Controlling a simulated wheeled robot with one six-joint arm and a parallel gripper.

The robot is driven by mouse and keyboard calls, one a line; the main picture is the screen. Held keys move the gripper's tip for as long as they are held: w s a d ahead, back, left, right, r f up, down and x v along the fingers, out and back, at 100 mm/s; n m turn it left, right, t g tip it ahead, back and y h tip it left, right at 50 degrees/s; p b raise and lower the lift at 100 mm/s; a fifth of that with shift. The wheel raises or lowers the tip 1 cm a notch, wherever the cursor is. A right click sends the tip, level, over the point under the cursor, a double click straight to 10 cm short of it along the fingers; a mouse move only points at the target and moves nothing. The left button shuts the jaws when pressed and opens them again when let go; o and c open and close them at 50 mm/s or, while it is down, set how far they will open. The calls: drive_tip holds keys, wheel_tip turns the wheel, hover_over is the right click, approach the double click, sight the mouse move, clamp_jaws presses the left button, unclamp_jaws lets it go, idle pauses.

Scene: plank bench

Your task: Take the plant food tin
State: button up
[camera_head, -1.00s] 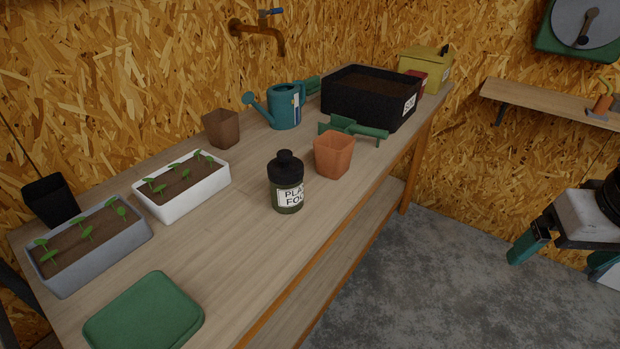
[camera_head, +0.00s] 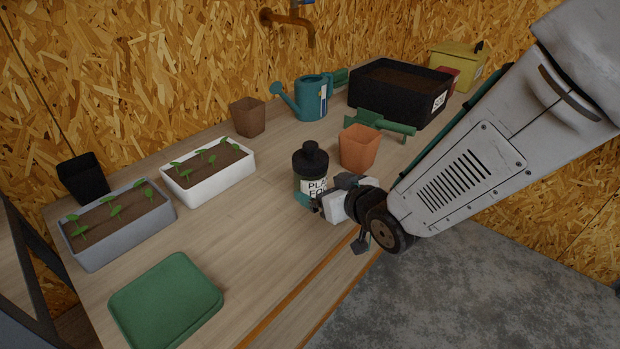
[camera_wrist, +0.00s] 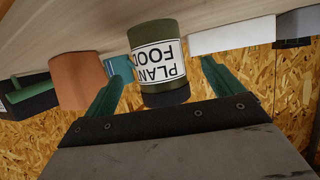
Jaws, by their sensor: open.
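The plant food tin (camera_head: 311,160) is a dark green bottle with a black cap and a white label, upright on the bench. In the wrist view the tin (camera_wrist: 155,62) appears upside down, between and beyond the two green fingers. My gripper (camera_head: 312,203) is at the tin's front right side in the head view, partly covering its lower label. In the wrist view my gripper (camera_wrist: 162,85) is open, with a finger on each side of the tin. I cannot tell whether the fingers touch it.
A terracotta pot (camera_head: 359,148) stands close behind the tin on the right. A white seedling planter (camera_head: 210,178) is to its left. A green pad (camera_head: 165,300) lies at the front left. A teal watering can (camera_head: 311,97) and a black soil tray (camera_head: 398,90) stand farther back.

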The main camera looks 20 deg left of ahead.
drive_tip(key=x, duration=0.6)
drive_tip(key=shift+w+a, duration=0.15)
drive_tip(key=shift+w, duration=0.15)
drive_tip(key=c, duration=1.5)
